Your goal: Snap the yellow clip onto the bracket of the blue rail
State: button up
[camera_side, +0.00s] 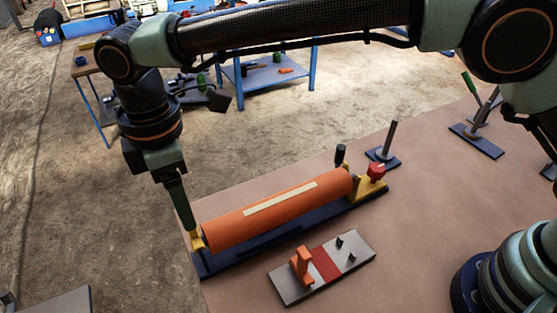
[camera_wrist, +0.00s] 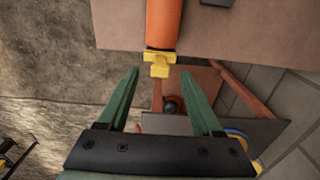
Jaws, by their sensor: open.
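The dark blue rail (camera_side: 300,229) lies along the table's near-left edge with an orange cylinder (camera_side: 275,211) above it. A yellow piece (camera_side: 197,240) sits at the cylinder's left end; I cannot tell whether it is the clip, the bracket or both together. It also shows in the wrist view (camera_wrist: 158,64). A larger yellow block (camera_side: 366,188) stands at the rail's right end. My gripper (camera_side: 191,226) points down at the left yellow piece. In the wrist view its green fingers (camera_wrist: 160,76) are apart, one on each side just short of this piece, with nothing held between them.
A grey plate (camera_side: 290,289) with an orange block and black pegs lies in front of the rail. A red knob (camera_side: 376,170) and a post on a blue base (camera_side: 383,158) stand near the rail's right end. The table's left edge is close under my gripper.

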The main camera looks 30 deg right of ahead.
notch_tip(320, 180, up, 8)
dwell(0.5)
jog(key=w+d+r+m+t, duration=0.1)
jog(key=w+d+r+m, duration=0.15)
jog(key=d, duration=0.55)
jog(key=w+d+r+m+t+y, duration=0.1)
jog(key=d+r+m, duration=0.15)
jog(key=d, duration=0.45)
jog(key=w+d+r+m, duration=0.15)
jog(key=d+m, duration=0.25)
jog(key=d, duration=0.4)
jog(key=s+d+f+m+t, duration=0.1)
jog(key=s+d+f+m, duration=0.2)
jog(key=d, duration=0.6)
jog(key=s+d+f+m+t+h, duration=0.1)
jog(key=s+d+f+m+t, duration=0.1)
jog(key=s+d+m, duration=0.4)
jog(key=s+d+f, duration=0.1)
jog(key=d, duration=0.3)
jog(key=shift+s+d+f+t, duration=0.15)
jog(key=shift+s+d+t, duration=0.1)
jog(key=shift+t, duration=0.05)
